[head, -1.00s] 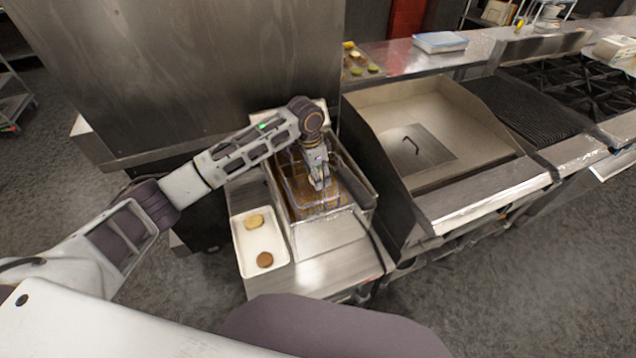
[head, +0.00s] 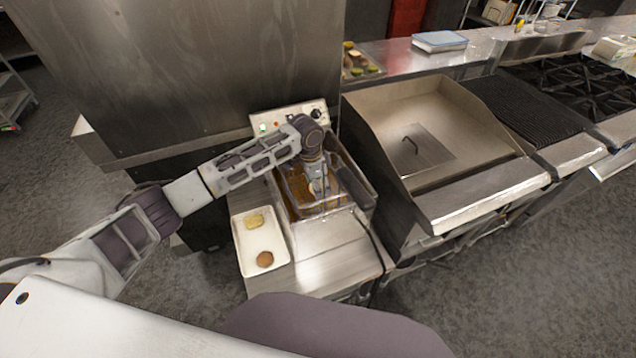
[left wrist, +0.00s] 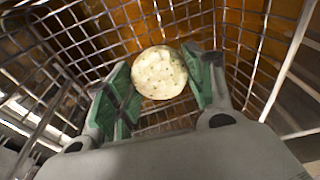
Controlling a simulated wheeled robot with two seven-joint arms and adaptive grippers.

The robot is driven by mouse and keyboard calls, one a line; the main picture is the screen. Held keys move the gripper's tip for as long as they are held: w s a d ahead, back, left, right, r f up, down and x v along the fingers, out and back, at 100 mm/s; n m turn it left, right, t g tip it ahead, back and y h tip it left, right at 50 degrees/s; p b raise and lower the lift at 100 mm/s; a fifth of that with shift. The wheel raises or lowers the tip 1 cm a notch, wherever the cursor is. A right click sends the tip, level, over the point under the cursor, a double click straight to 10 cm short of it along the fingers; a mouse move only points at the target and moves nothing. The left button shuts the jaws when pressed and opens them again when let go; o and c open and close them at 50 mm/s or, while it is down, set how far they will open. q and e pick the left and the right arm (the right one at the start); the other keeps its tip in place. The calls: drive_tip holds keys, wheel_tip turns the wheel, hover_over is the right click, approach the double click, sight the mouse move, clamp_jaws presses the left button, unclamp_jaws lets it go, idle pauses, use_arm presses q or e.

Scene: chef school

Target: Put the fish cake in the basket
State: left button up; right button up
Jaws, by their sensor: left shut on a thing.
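The fish cake (left wrist: 159,73) is a pale, round, speckled patty between the green pads of my left gripper (left wrist: 160,80) in the left wrist view. The gripper is shut on it. Wire mesh of the basket (left wrist: 75,45) surrounds the gripper and the cake, with orange-brown oil beyond the mesh. In the head view my left gripper (head: 319,188) points down into the basket at the fryer (head: 330,235); the cake is hidden there. I cannot tell whether the cake touches the basket floor. My right gripper is not in view.
A white tray (head: 261,245) with a pale patty (head: 255,222) and a brown patty (head: 265,259) lies left of the fryer. A griddle (head: 420,150) with raised walls stands to the right. A tall metal panel (head: 180,70) rises behind my left arm.

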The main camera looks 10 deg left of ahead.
use_arm(q)
drive_tip(key=shift+f, duration=0.35)
drive_tip(key=o, duration=1)
drive_tip(key=shift+r, duration=0.2)
drive_tip(key=shift+r, duration=0.55)
drive_tip(key=shift+s+a+r+b, duration=0.15)
drive_tip(key=shift+a+r+b, duration=0.1)
drive_tip(key=shift+r, duration=1.7)
drive_tip(key=shift+s+a+r+b, duration=0.2)
drive_tip(key=shift+a+r+b, duration=0.05)
drive_tip(key=shift+r, duration=1.65)
drive_tip(key=shift+s+a+r+b, duration=0.15)
drive_tip(key=shift+a+r+b, duration=0.1)
drive_tip(key=shift+r, duration=1.7)
